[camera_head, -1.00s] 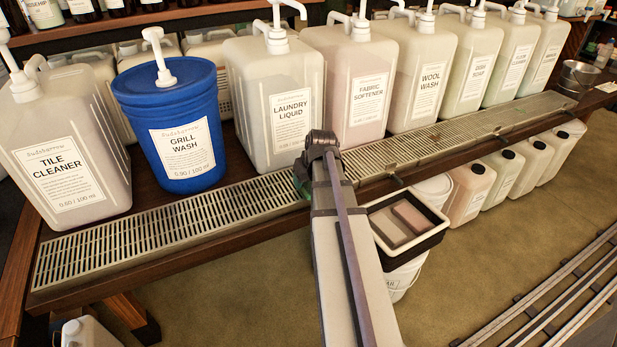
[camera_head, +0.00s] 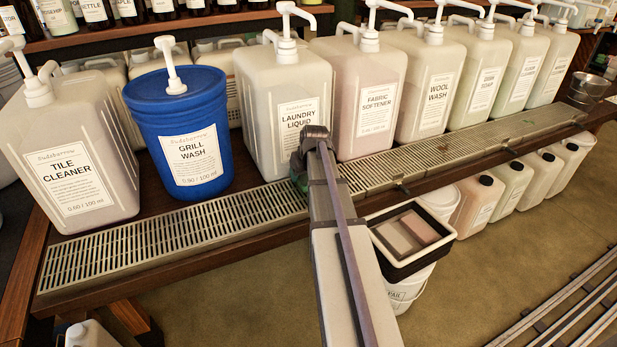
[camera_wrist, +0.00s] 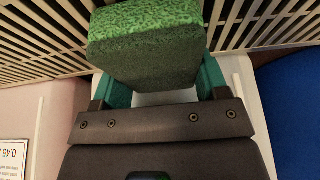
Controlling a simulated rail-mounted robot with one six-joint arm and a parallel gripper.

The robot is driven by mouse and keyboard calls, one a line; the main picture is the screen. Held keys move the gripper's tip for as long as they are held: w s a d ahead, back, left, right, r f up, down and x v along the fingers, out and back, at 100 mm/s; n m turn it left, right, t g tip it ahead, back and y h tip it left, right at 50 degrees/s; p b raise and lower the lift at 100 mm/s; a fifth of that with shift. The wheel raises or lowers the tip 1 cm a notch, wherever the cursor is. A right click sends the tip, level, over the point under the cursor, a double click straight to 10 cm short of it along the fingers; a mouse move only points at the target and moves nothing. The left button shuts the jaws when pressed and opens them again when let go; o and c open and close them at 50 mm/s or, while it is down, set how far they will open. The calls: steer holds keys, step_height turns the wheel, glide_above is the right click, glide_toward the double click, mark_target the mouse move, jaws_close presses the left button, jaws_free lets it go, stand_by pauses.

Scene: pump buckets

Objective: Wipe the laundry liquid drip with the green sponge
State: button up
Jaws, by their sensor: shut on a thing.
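The laundry liquid container (camera_head: 262,110) is pale with a white pump and stands behind the slatted drip grate (camera_head: 190,232). My gripper (camera_wrist: 158,75) is shut on the green sponge (camera_wrist: 150,50), between its teal fingers in the wrist view. The sponge is over or against the grate slats; I cannot tell whether it touches them. In the head view my arm reaches to the grate in front of the laundry liquid container, and my wrist covers part of its label. The sponge is mostly hidden there. I cannot see the drip.
The blue grill wash bucket (camera_head: 182,125) stands left of the laundry liquid and the fabric softener container (camera_head: 350,85) right. A black-rimmed tray (camera_head: 388,270) with two sponges sits below the shelf edge. The grate's left part is clear.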

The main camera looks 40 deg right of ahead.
steer(key=shift+r, duration=0.1)
step_height(320, 180, up, 6)
steer(key=p, duration=0.6)
step_height(320, 180, up, 3)
steer(key=p, duration=0.3)
stand_by(0.5)
